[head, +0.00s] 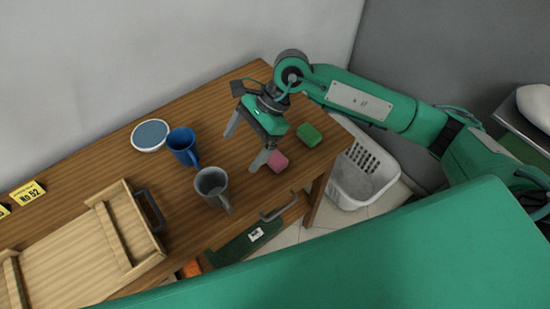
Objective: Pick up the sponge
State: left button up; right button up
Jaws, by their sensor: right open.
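Two small blocks that look like sponges lie on the wooden table, a pink one (278,162) near the front edge and a green one (309,134) to its upper right. I cannot tell which of them is the task's sponge. My right gripper (246,149) is open, with its fingers pointing down over the table and nothing visible between them. Its nearer fingertip shows just left of the pink block; I cannot tell if they touch. The green block is apart from the fingers. My left gripper is out of view.
A grey mug (211,184), a blue mug (183,146) and a bowl with a blue inside (150,134) stand left of the gripper. A wooden tray (80,255) with a dark handle is at the lower left. A white basket (361,178) stands right of the table (215,118).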

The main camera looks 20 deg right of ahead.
jog(key=w+d+n+t+h, duration=0.1)
jog(key=w+d+h, duration=0.4)
jog(key=d, duration=0.5)
jog(key=p, duration=0.3)
send_over(275, 156)
jog(key=d, duration=0.1)
jog(key=shift+h, duration=0.4)
notch_tip(275, 156, down, 9)
jog(key=shift+f, duration=0.1)
jog(key=shift+a+f+p, duration=0.2)
jog(key=shift+f+p, duration=0.1)
jog(key=shift+f, duration=0.2)
jog(key=f, duration=0.1)
jog(key=f+p, duration=0.1)
jog(key=f, duration=0.1)
jog(key=shift+a+f+p, duration=0.15)
jog(key=shift+a+p, duration=0.15)
jog(key=shift+p, duration=0.05)
jog(key=shift+f, duration=0.45)
jog(key=c, duration=1)
